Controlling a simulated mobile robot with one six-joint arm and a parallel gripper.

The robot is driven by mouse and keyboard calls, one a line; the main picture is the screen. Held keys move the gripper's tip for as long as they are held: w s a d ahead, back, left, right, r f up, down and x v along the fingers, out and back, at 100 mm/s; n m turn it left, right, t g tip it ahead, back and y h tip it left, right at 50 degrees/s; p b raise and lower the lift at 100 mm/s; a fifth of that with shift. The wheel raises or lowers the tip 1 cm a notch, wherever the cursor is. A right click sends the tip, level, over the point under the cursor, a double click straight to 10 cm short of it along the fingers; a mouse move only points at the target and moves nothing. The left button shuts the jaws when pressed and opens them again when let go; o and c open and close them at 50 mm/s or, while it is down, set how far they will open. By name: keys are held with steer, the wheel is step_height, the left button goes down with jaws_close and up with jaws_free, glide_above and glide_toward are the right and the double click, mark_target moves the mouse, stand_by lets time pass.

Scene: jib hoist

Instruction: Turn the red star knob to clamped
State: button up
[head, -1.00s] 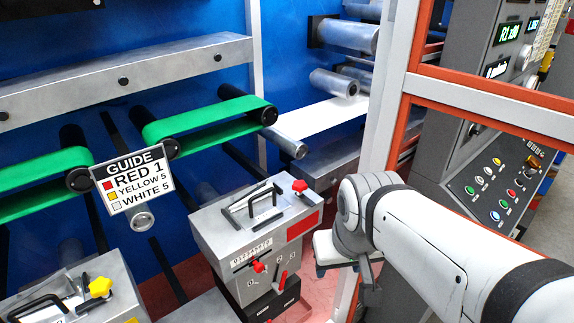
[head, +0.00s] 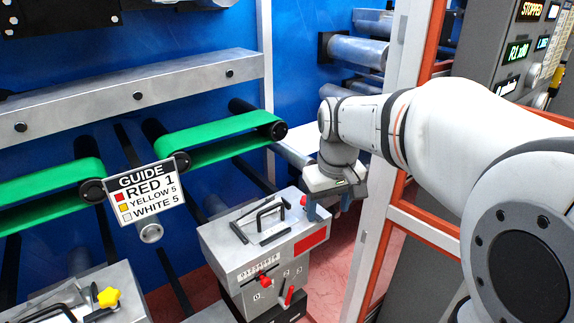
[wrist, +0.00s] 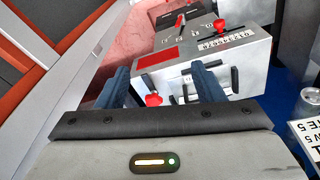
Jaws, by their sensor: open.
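The red star knob (head: 303,200) sits on the top face of the grey box (head: 225,245), near its right end. In the wrist view the red star knob (wrist: 153,99) shows between my two fingers, nearer the left one. My gripper (head: 328,212) is above that end of the box, pointing down, its fingers apart. In the wrist view the open gripper (wrist: 160,70) has nothing held; I cannot tell whether a finger touches the knob. In the head view a finger is close beside the knob and may hide part of it.
A black handle (head: 272,212) stands on the box top beside the knob. The box front has a red pointer (head: 265,281) on a scale and a red lever (head: 289,295). A guide sign (head: 145,192) reads RED 1. A frame post (head: 375,220) stands to the right.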

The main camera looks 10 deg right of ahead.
steer(key=w+f+n, duration=0.1)
steer(key=w, duration=0.5)
steer(key=w+f+n+g, duration=0.1)
steer(key=w, duration=0.4)
steer(key=w+n, duration=0.1)
steer(key=w, duration=0.5)
steer(key=shift+w+a+f+g+p, duration=0.3)
steer(key=shift+a+f+g+p, duration=0.05)
steer(key=shift+f+g+p, duration=0.05)
steer(key=shift+w+f, duration=0.15)
steer(key=shift+f, duration=0.1)
step_height(320, 180, down, 8)
steer(key=shift+r+p, duration=0.25)
steer(key=shift+p, duration=0.3)
steer(key=shift+c, duration=0.4)
steer(key=c, duration=0.9)
